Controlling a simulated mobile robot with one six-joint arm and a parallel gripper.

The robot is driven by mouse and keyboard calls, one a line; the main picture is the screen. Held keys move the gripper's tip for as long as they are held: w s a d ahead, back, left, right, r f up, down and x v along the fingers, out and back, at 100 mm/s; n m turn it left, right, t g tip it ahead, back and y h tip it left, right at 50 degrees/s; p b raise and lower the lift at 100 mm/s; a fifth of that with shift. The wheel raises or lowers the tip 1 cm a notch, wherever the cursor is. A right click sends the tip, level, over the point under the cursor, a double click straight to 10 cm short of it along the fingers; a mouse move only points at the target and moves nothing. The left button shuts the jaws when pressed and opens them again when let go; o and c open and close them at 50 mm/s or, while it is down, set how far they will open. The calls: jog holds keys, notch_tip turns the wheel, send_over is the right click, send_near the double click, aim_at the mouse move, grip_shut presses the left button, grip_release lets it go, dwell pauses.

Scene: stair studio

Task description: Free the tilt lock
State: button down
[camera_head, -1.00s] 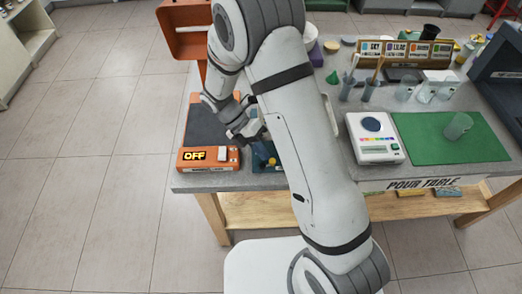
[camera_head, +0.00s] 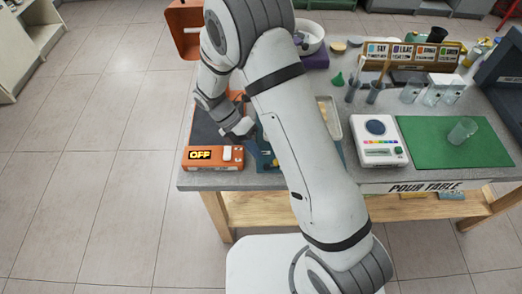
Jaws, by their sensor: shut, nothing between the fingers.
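My gripper (camera_head: 245,129) is at the end of my bent arm, low over the left part of the pour table (camera_head: 195,180). It is shut and empty, beside a blue device (camera_head: 262,158) that my forearm partly covers. I cannot make out the tilt lock or whether my fingers touch the device. An orange unit (camera_head: 213,158) with a lit "OFF" display and a white switch stands left of the device, at the table's front edge.
Cups and a sign rack (camera_head: 412,55) stand behind. A tray (camera_head: 329,118) shows beside my arm. An orange bin (camera_head: 183,30) stands at the back left.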

jog(key=v, duration=0.3)
jog(key=b+v, duration=0.1)
jog(key=v, duration=0.6)
jog(key=shift+a+f+b, duration=0.25)
jog(key=shift+a+b, duration=0.1)
jog(key=shift+a+r, duration=0.2)
jog(key=shift+r, duration=0.15)
jog(key=s+d+r+m+t+y, duration=0.2)
jog(key=s+d+r+m+y, duration=0.2)
jog(key=d+r+m, duration=0.75)
jog(key=s+d+r+m+t+y, duration=0.1)
jog(key=s+d+m, duration=0.3)
jog(key=m, duration=0.5)
jog(key=s+d+r+m+t+y, duration=0.1)
jog(key=s+d+r+m+t, duration=0.1)
jog(key=s+d+m+t, duration=0.2)
jog(key=s+d+m, duration=0.1)
jog(key=s+m, duration=0.2)
jog(key=m, duration=0.1)
jog(key=shift+s+d+m+t+y, duration=0.25)
jog(key=shift+s+m+t+y, duration=0.05)
jog(key=shift+s+m+y, duration=0.1)
